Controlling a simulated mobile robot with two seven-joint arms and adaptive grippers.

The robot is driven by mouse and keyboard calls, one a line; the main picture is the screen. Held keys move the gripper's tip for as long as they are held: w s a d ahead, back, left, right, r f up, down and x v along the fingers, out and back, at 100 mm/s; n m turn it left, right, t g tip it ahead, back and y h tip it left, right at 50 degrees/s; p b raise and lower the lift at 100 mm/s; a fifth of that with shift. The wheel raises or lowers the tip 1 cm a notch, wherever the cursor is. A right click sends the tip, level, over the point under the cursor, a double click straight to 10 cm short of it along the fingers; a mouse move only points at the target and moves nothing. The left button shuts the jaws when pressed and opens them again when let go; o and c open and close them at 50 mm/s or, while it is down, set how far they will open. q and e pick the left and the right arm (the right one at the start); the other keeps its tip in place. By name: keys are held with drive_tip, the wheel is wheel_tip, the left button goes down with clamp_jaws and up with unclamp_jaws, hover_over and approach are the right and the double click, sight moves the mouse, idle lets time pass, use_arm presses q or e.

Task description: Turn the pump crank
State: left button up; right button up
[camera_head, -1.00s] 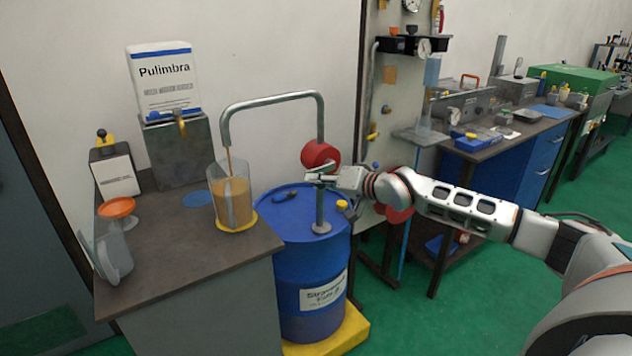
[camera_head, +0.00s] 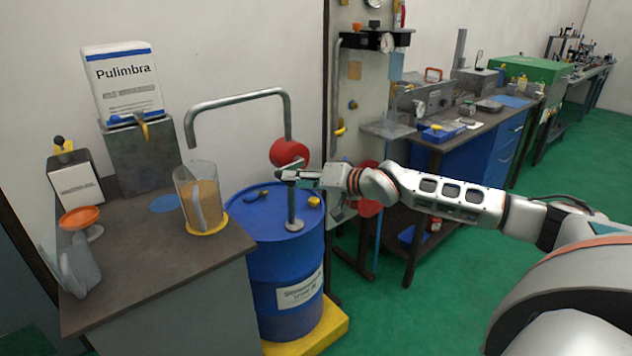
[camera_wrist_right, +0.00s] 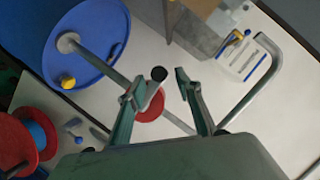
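The red round pump body (camera_head: 289,152) sits on a grey pipe above the blue drum (camera_head: 268,275). In the right wrist view, a crank handle with a black end (camera_wrist_right: 158,74) stands between my fingers, closer to the left one, and the red pump body (camera_wrist_right: 150,105) shows behind. My right gripper (camera_head: 284,175) is just below the pump body; its fingers (camera_wrist_right: 158,90) are apart in the wrist view. Contact with the handle is not clear. The bent spout (camera_head: 235,98) ends above a clear jug (camera_head: 202,198) of orange-brown liquid. My left gripper is out of view.
The jug stands on a yellow disc on the dark bench (camera_head: 150,250), with an orange dish (camera_head: 80,217) and a Pulimbra container (camera_head: 123,84). The drum stands on a yellow base (camera_head: 325,330). A tool panel (camera_head: 355,80) and workbench lie to the right.

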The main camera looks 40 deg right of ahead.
drive_tip(key=v, duration=0.7)
drive_tip(key=shift+s+r, duration=0.15)
drive_tip(key=shift+s, duration=0.25)
idle(1.4)
